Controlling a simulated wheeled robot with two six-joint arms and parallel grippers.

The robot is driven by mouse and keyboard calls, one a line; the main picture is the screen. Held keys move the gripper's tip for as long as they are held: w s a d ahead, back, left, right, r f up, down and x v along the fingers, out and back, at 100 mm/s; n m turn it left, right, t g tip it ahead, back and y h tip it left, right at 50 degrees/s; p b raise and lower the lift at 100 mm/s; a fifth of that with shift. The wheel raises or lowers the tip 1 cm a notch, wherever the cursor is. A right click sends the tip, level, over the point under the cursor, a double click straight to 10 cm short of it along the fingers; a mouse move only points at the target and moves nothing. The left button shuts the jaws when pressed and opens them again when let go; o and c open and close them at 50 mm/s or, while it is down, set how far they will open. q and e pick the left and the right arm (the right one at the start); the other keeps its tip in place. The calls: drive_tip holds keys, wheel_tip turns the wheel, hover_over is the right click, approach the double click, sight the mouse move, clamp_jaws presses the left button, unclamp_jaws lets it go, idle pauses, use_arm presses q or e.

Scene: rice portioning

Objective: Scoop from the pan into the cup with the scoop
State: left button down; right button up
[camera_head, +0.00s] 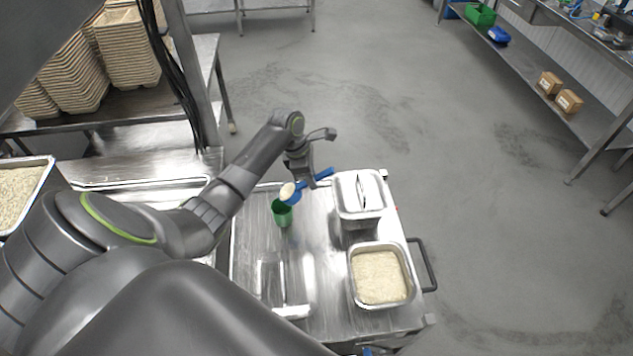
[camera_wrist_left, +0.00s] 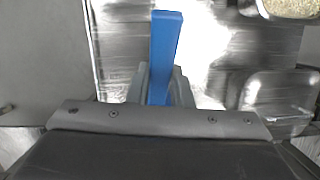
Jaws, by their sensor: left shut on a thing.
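My left gripper (camera_head: 303,178) is shut on the blue handle of the scoop (camera_head: 322,174). The left wrist view shows the blue handle (camera_wrist_left: 166,50) between the fingers (camera_wrist_left: 156,86). The scoop's bowl holds pale rice (camera_head: 288,191) and is above or beside the rim of the green cup (camera_head: 282,212); I cannot tell how far above. The cup stands upright on the steel cart (camera_head: 250,260). An open pan of rice (camera_head: 380,277) sits at the cart's front right. My right gripper is not in view.
A white-ended tool (camera_head: 291,312) lies at the cart's front. Another rice tray (camera_head: 22,192) is at far left, below stacked moulded trays (camera_head: 128,48). The floor right of the cart is clear.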

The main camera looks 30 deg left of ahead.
use_arm(q)
drive_tip(key=shift+s+a+r+t+h+b, duration=0.25)
drive_tip(key=shift+a+r+t+h+b, duration=0.15)
drive_tip(key=shift+a+t+h+b, duration=0.1)
drive_tip(key=shift+s+a+r+t+h+b, duration=0.35)
drive_tip(key=shift+h+b, duration=0.15)
drive_tip(key=shift+b, duration=0.25)
drive_tip(key=s+a+r+t+h+b, duration=0.1)
drive_tip(key=b, duration=0.2)
drive_tip(key=s+a+r+t+h+b, duration=0.1)
drive_tip(key=a+h+b, duration=0.1)
drive_tip(key=shift+b, duration=0.4)
drive_tip(key=shift+s+a+r+t+h+p, duration=0.2)
drive_tip(key=shift+r+t+h+p, duration=0.1)
drive_tip(key=shift+h+p, duration=0.2)
drive_tip(key=shift+s+a, duration=0.15)
drive_tip(key=shift+a, duration=0.15)
drive_tip(key=shift+s+a+r+t+h+b, duration=0.1)
drive_tip(key=shift+s+a+t+h+b, duration=0.15)
drive_tip(key=shift+s+a+t+h, duration=0.25)
drive_tip(key=shift+s+a+t+h+b, duration=0.25)
drive_tip(key=shift+a+t+h, duration=0.1)
drive_tip(key=shift+a+h, duration=0.3)
drive_tip(key=shift+s+a+r+t+h+b, duration=0.1)
drive_tip(key=shift+s+a+t+h+b, duration=0.1)
drive_tip(key=shift+s+a+t+h, duration=0.4)
drive_tip(key=shift+w+d, duration=0.15)
drive_tip(key=shift+w, duration=0.1)
